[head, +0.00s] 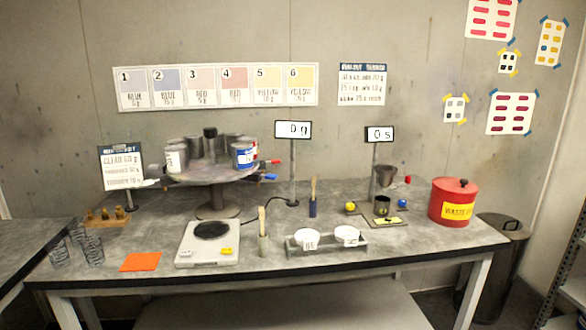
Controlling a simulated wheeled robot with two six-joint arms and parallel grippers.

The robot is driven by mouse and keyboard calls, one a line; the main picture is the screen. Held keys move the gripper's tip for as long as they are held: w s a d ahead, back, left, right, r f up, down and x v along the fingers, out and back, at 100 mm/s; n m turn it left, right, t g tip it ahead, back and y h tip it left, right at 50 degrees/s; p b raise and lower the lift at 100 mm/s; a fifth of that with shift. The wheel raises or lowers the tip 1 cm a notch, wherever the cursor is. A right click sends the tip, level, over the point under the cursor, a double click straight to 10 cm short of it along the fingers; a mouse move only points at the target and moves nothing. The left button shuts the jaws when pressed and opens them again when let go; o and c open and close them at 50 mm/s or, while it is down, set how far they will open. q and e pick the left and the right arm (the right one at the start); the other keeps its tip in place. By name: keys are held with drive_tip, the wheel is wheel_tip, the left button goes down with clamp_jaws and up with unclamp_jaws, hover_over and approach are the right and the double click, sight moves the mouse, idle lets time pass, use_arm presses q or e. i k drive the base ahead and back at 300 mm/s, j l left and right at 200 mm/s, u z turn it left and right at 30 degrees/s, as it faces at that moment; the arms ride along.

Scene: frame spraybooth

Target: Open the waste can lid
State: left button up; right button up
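The red waste can (436,208) stands at the right end of the workbench, with a yellow label (458,211) on its front. Neither of my grippers shows in the head view. The inside of the can is hidden.
The grey workbench (340,262) carries a scale (208,252), a turntable of cans (215,185), a rack with two white cups (328,250) and a dark viscosity cup on a stand (385,176) left of the can. A dark bin (512,228) stands behind the bench's right end.

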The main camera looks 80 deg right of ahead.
sight(452, 185)
drive_tip(key=z, duration=3.55)
drive_tip(key=i+l+z, duration=0.2)
drive_tip(key=k+j, duration=0.1)
